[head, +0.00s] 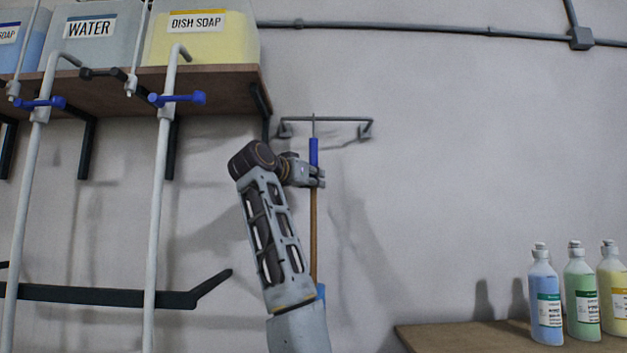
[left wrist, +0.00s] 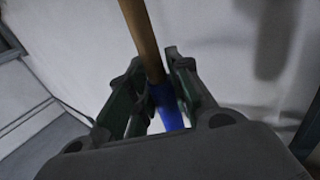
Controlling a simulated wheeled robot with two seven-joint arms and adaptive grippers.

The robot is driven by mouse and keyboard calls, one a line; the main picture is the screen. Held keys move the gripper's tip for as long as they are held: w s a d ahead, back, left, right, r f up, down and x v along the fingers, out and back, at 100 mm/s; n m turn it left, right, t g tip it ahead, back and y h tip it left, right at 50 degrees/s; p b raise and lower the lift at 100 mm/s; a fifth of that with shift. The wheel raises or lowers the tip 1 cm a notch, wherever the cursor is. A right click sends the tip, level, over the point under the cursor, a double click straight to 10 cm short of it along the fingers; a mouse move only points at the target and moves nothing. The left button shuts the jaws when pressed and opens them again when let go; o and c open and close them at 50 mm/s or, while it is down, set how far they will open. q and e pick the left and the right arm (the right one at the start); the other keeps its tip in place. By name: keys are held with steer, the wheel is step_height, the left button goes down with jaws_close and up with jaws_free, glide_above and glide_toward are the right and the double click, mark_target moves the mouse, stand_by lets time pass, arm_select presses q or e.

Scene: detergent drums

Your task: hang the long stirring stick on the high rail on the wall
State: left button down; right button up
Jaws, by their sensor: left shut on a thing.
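The long stirring stick (head: 314,240) is upright, with a brown shaft, a blue grip near its top and a thin hook at the tip. My left gripper (head: 318,177) is shut on it just below the blue grip. The left wrist view shows the brown shaft (left wrist: 142,40) and blue grip (left wrist: 168,110) between the fingers (left wrist: 158,90). The high rail (head: 335,119) is a short grey bar on two wall brackets. The hook's tip overlaps the rail's left half in the head view; whether they touch cannot be told. My right gripper is not in view.
A wooden shelf (head: 180,80) with WATER (head: 88,35) and DISH SOAP (head: 195,38) drums stands left of the rail, with white pipes and blue-handled valves below. Several bottles (head: 582,290) stand on a wooden table (head: 460,338) at lower right. The wall right of the rail is clear.

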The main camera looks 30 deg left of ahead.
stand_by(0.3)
arm_select(q)
steer(key=c, duration=1.2)
jaws_free()
steer(key=shift+s, duration=0.1)
steer(key=s, duration=1.2)
steer(key=shift+a, duration=0.25)
steer(key=shift+w+f, duration=0.1)
